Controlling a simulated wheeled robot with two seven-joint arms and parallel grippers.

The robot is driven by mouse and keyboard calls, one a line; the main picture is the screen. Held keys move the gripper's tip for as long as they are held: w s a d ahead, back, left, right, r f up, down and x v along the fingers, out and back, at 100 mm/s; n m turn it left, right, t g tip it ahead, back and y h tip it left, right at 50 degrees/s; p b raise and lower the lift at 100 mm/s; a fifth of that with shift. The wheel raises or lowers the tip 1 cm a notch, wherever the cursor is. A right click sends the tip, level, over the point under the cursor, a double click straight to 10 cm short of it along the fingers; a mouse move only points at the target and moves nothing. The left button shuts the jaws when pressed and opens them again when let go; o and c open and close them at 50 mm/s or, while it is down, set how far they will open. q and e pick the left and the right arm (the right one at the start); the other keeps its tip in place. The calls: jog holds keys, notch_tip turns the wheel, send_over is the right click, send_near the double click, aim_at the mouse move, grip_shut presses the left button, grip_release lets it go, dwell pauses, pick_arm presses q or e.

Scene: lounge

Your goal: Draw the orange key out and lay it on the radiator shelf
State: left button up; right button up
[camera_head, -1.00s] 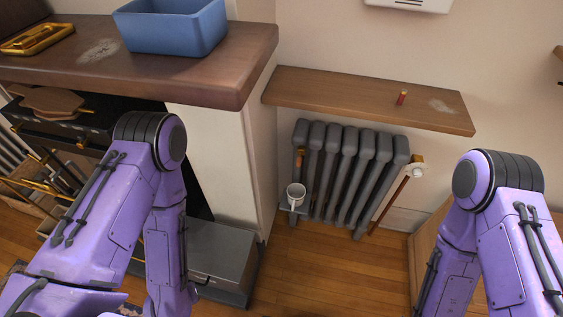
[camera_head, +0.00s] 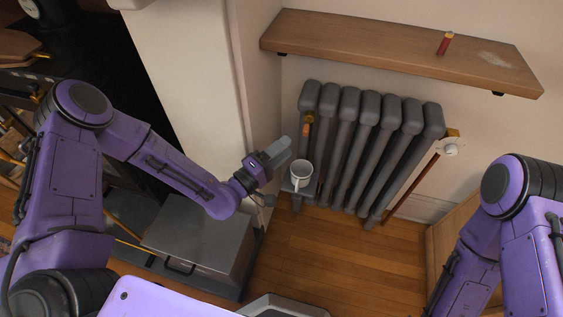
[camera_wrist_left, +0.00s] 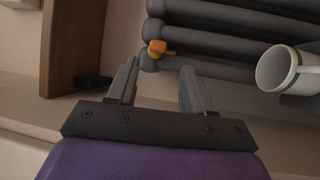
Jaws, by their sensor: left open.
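The orange key (camera_head: 307,129) is small and sits at the upper left end of the grey radiator (camera_head: 370,150). In the left wrist view the key (camera_wrist_left: 159,48) shows just beyond the fingertips, against the radiator's end. How deep it sits cannot be told. The wooden radiator shelf (camera_head: 390,52) is on the wall above the radiator. My left gripper (camera_head: 286,147) is left of the radiator, a little below the key. In the left wrist view its fingers (camera_wrist_left: 158,70) are apart with nothing between them. My right arm shows at the right, but its gripper is out of view.
A white mug (camera_head: 301,174) stands low at the radiator's left end, close to my left gripper. A red cylinder (camera_head: 445,43) stands on the shelf's right part; the left part is clear. A grey metal box (camera_head: 203,238) is on the floor left.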

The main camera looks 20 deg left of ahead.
aim_at(306, 130)
pick_arm(q)
jog(key=shift+r+b+x, duration=0.1)
jog(key=shift+b+x, duration=0.15)
jog(key=shift+x, duration=2)
jog(key=shift+r+b+x, duration=0.15)
jog(key=shift+b+x, duration=0.05)
jog(key=shift+x, duration=2.05)
jog(key=shift+s, duration=0.1)
grip_shut()
